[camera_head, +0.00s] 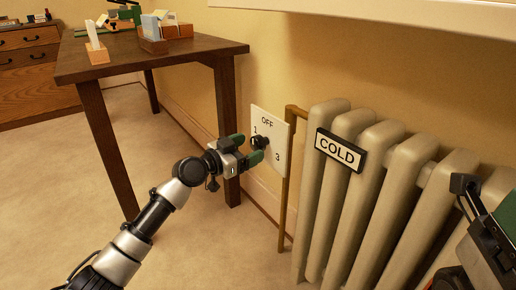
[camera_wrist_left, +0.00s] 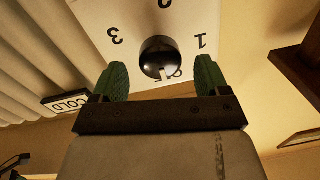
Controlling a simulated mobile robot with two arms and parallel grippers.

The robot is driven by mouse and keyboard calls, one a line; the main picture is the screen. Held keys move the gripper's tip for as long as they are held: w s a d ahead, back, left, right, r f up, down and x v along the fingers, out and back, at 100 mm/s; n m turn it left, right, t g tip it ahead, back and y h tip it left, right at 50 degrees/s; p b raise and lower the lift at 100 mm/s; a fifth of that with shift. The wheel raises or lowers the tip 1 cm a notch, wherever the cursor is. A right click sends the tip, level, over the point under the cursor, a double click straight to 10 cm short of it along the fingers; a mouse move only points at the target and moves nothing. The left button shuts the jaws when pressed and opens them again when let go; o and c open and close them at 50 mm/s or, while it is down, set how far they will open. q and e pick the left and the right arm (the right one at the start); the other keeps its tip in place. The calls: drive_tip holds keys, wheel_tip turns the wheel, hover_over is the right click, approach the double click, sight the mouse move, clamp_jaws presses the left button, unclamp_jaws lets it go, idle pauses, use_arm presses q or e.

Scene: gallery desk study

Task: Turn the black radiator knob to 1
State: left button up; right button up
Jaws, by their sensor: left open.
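The black round radiator knob (camera_head: 261,141) sits on a white dial plate (camera_head: 270,165) on the wall, marked OFF, 1 and 3 in the head view. In the left wrist view the plate appears upside down, and the knob (camera_wrist_left: 158,56) has a white mark pointing towards OFF. My left gripper (camera_head: 246,149) is open at the plate, its green fingers on either side of the knob. The left wrist view shows a gap between each finger and the knob. My right gripper (camera_head: 485,225) is partly cut off at the right edge, and its opening is unclear.
A cream radiator (camera_head: 345,195) with a COLD sign (camera_head: 340,150) stands right of the plate. A brown pipe (camera_head: 287,190) runs between them. A wooden table (camera_head: 130,58) with small items is at the left, a drawer chest (camera_head: 30,60) behind. The floor in front is clear.

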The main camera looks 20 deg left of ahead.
sight(254, 146)
use_arm(q)
drive_tip(key=shift+b+x, duration=0.4)
drive_tip(key=shift+x, duration=1.45)
drive_tip(key=c, duration=0.9)
